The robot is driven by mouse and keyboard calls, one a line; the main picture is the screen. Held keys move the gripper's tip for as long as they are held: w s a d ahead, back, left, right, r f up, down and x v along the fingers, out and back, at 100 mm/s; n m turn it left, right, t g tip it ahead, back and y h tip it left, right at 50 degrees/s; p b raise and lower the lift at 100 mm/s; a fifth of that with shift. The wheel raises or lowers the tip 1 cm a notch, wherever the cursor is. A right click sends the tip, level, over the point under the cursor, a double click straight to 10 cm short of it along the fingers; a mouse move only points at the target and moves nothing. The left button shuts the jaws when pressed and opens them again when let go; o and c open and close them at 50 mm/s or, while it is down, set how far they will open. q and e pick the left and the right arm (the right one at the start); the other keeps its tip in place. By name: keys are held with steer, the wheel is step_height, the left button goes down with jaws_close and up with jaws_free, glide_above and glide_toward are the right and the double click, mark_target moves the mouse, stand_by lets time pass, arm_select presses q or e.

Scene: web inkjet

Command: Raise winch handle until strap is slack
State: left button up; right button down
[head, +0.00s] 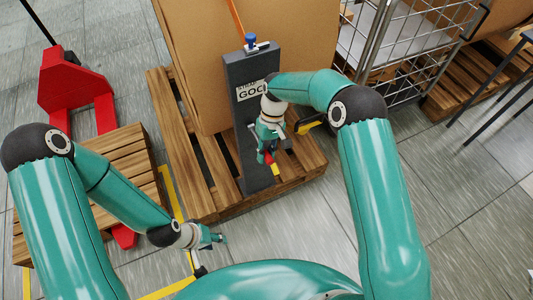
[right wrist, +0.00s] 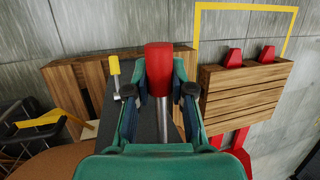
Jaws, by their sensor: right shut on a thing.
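The winch handle has a red grip (right wrist: 159,66) on a metal rod. In the right wrist view it stands between the fingers of my right gripper (right wrist: 160,98), which is shut on it. In the head view my right gripper (head: 268,150) is in front of a dark grey upright panel (head: 236,70), and the red grip shows just below it. An orange strap (head: 236,18) runs up from the top of the panel over a cardboard box; whether it is taut or slack is unclear. My left gripper (head: 217,240) is low, above the floor, away from the winch; its finger opening is unclear.
A yellow-tipped lever (right wrist: 114,76) stands beside the red grip. A blue knob (head: 250,38) tops the panel. The large box (head: 205,100) stands on a wooden pallet (head: 200,190). A red pallet jack (head: 75,85) is left, a wire cage (head: 405,50) right. Floor at lower right is clear.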

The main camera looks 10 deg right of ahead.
steer(key=shift+w, duration=0.2)
steer(key=c, duration=1)
jaws_free()
steer(key=shift+s, duration=0.1)
steer(key=v, duration=1.2)
